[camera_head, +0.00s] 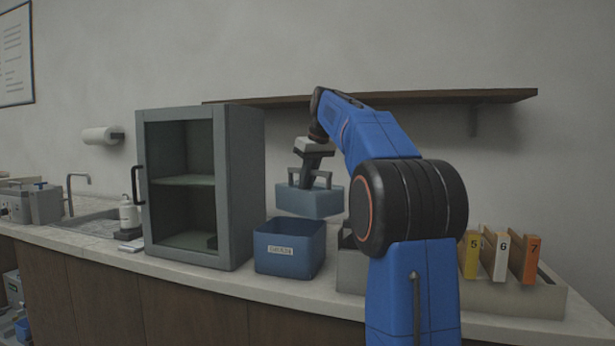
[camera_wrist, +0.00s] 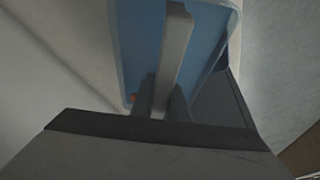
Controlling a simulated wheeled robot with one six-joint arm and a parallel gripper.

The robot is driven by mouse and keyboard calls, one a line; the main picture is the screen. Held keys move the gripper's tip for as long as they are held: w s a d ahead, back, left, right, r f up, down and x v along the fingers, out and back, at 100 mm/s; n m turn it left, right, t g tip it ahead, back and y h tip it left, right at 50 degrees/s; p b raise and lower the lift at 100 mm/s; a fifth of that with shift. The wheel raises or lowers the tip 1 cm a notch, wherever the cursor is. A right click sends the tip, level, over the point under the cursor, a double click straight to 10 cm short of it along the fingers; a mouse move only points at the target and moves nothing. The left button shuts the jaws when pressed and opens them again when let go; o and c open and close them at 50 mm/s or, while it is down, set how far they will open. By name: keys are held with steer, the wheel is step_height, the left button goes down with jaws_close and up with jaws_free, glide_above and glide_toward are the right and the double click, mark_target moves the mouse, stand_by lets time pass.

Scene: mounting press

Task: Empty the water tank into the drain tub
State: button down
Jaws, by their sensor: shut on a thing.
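The water tank (camera_head: 312,201) is a translucent blue box with a grey handle on top. My gripper (camera_head: 308,180) is shut on that handle and holds the tank in the air, roughly level. The drain tub (camera_head: 290,248) is a dark blue open box with a white label, standing on the counter below the tank. The tank hangs above and slightly to the right of the tub, apart from it. In the wrist view the tank's handle (camera_wrist: 174,50) runs between my fingers, with the blue tank (camera_wrist: 135,45) behind it. Any water inside cannot be made out.
A grey glass-fronted cabinet (camera_head: 235,190) stands close to the left of the tub. A rack with numbered binders (camera_head: 501,256) is at the right. A wooden shelf (camera_head: 450,97) is on the wall above. A sink (camera_head: 95,222) and soap bottle (camera_head: 129,213) are further left.

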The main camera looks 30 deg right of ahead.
mark_target(290, 193)
steer(key=a+n+t+h, duration=0.1)
steer(key=h, duration=0.3)
steer(key=a+n+t+h, duration=0.1)
steer(key=a+h, duration=0.1)
steer(key=h, duration=0.3)
steer(key=a+n+t+h, duration=0.1)
steer(key=a+h, duration=0.1)
steer(key=h, duration=0.2)
steer(key=shift+s+a+f+n+h, duration=0.25)
steer(key=shift+s+f+n+h, duration=0.05)
steer(key=shift+s, duration=0.05)
steer(key=shift+s+a+f+n+t+h, duration=0.1)
steer(key=shift+a+f+n+t+h, duration=0.15)
steer(key=shift+a+f+t+h, duration=0.3)
steer(key=shift+a+f+n+t+h, duration=0.25)
steer(key=shift+f+t+h, duration=0.1)
steer(key=shift+f+h, duration=0.25)
steer(key=shift+s+a+n+t+h, duration=0.1)
steer(key=shift+a+n+t+h, duration=0.35)
steer(key=shift+h, duration=0.4)
steer(key=shift+r, duration=0.1)
